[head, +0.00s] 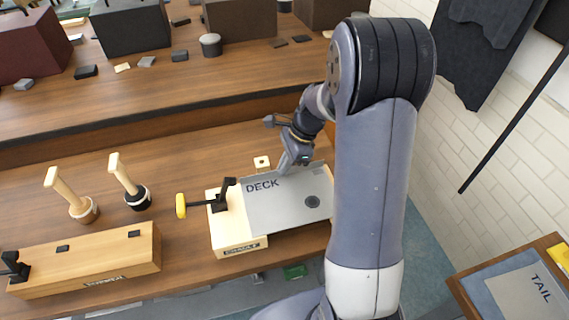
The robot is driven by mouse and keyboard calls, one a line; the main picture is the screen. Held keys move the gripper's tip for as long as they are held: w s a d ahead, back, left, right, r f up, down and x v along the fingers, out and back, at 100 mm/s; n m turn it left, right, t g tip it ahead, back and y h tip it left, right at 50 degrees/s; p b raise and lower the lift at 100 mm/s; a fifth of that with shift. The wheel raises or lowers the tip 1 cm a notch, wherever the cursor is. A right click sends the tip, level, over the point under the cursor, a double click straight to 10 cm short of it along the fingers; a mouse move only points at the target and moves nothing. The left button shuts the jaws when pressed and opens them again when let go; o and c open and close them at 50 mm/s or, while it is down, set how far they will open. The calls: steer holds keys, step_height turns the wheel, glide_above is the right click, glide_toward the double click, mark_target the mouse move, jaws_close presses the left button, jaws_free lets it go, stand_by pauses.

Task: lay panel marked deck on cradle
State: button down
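The grey panel marked DECK (290,205) has a round dark spot and a raised back edge. It lies over the right part of the wooden cradle (228,232); I cannot tell whether it rests on it or hangs just above. A black clamp with a yellow handle (181,206) stands at the cradle's left, its handle pointing left. My gripper (284,168) is at the panel's back edge and looks shut on it; the fingertips are small. My arm hides the panel's right end.
A long wooden block (85,270) lies left on the bench, with two wooden-handled tools (76,200) (132,185) behind it. A raised shelf (150,95) with boxes runs along the back. A panel marked TAIL (530,295) lies on a separate stand at the lower right.

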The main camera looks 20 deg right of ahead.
steer(key=c, duration=1)
jaws_free()
steer(key=shift+c, duration=0.2)
steer(key=shift+r, duration=0.1)
steer(key=shift+r+p, duration=3.15)
steer(key=shift+r, duration=0.3)
steer(key=shift+f, duration=0.2)
step_height(320, 180, down, 7)
steer(key=b, duration=0.6)
steer(key=shift+r, duration=0.2)
steer(key=shift+r, duration=0.15)
